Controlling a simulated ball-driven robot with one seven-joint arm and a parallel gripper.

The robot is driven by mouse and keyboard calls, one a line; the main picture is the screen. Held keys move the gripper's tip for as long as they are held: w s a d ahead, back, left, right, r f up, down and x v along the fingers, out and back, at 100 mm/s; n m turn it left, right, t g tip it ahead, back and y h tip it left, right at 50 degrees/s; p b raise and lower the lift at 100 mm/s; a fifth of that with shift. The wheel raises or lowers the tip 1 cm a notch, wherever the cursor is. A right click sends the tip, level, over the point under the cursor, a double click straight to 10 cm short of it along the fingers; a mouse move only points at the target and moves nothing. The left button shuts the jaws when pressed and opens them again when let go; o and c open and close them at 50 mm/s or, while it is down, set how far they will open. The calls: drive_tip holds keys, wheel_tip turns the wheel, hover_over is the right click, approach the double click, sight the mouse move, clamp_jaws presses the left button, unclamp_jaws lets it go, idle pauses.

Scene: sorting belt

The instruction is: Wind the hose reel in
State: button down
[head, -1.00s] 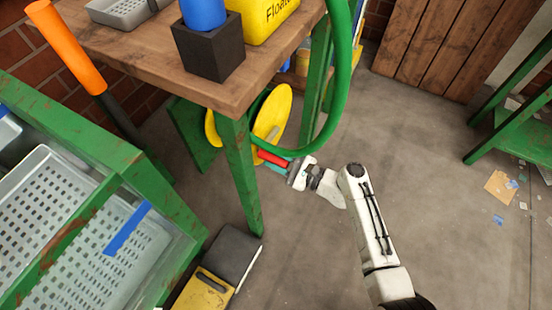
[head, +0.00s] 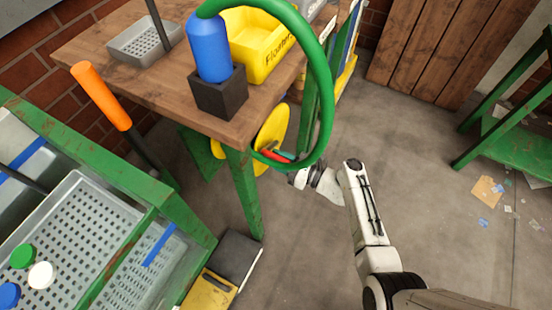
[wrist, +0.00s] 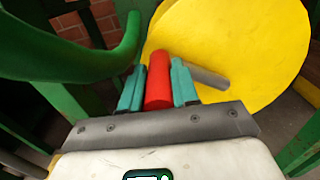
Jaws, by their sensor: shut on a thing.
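The hose reel (head: 272,128) has yellow discs and is mounted low beside the green table leg, under the wooden tabletop. In the wrist view its yellow disc (wrist: 245,50) fills the upper right, with a grey crank bar (wrist: 207,76) on its face. The red handle (wrist: 158,82) stands between the teal fingers of my gripper (wrist: 158,88), which is shut on it. In the head view the gripper (head: 290,164) is partly hidden behind the green hose (head: 328,90). The hose arches over the table edge and hangs in a loop down to the reel. It also shows at the left of the wrist view (wrist: 90,62).
On the wooden table (head: 120,75) stand a blue bottle (head: 208,50) in a black holder (head: 219,93), a yellow bin (head: 258,45) and a grey basket (head: 145,40). A green frame with grey crates (head: 75,215) is at left. Open floor (head: 400,140) lies to the right.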

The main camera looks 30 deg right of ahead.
drive_tip(key=shift+w+d+r+m+p, duration=0.2)
drive_tip(key=shift+d+r+m+p, duration=0.1)
drive_tip(key=shift+r+m+p, duration=0.2)
drive_tip(key=shift+w+d+r+m+p, duration=0.25)
drive_tip(key=shift+r+m+p, duration=0.15)
drive_tip(key=shift+r+m, duration=0.15)
drive_tip(key=w+d+r+m+b, duration=0.1)
drive_tip(key=w+d+m, duration=0.6)
drive_tip(key=d+m, duration=0.3)
drive_tip(key=shift+r+m+b, duration=0.25)
drive_tip(key=shift+m+b, duration=0.1)
drive_tip(key=shift+m, duration=0.8)
drive_tip(key=c, duration=0.8)
unclamp_jaws()
drive_tip(key=shift+c, duration=0.2)
drive_tip(key=p+v, duration=0.3)
drive_tip(key=v, duration=0.7)
drive_tip(key=shift+s+d, duration=0.2)
drive_tip(key=shift+s, duration=0.1)
